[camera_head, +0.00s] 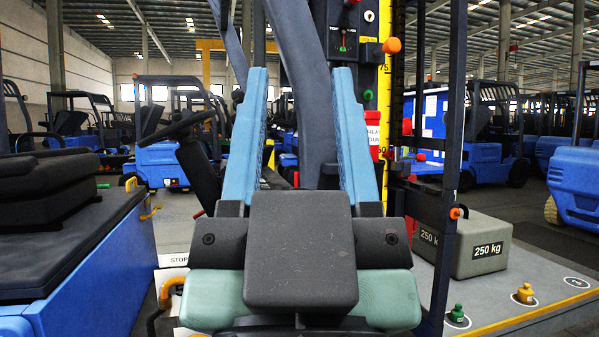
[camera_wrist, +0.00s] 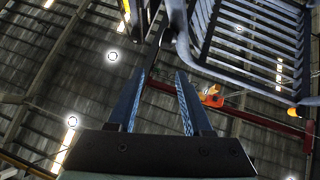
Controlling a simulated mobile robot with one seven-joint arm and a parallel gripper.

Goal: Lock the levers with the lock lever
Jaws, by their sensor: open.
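My gripper (camera_head: 302,74) points upward in the middle of the head view, with its two blue fingers wide apart and nothing held between them. In the wrist view the open fingers (camera_wrist: 161,75) point up toward the roof. An orange knob (camera_head: 391,45) juts from the dark column just right of the fingertips. A second orange knob (camera_head: 456,213) is on the dark upright at right, beside the weight. I cannot tell which part is the lock lever. My wrist and arm hide part of the column and whatever is behind them.
A grey 250 kg weight (camera_head: 482,247) sits on the platform at right, with a green knob (camera_head: 457,313) and a yellow knob (camera_head: 525,293) in front. A blue machine body (camera_head: 100,265) stands close at left. A black cage frame (camera_wrist: 250,45) shows overhead in the wrist view.

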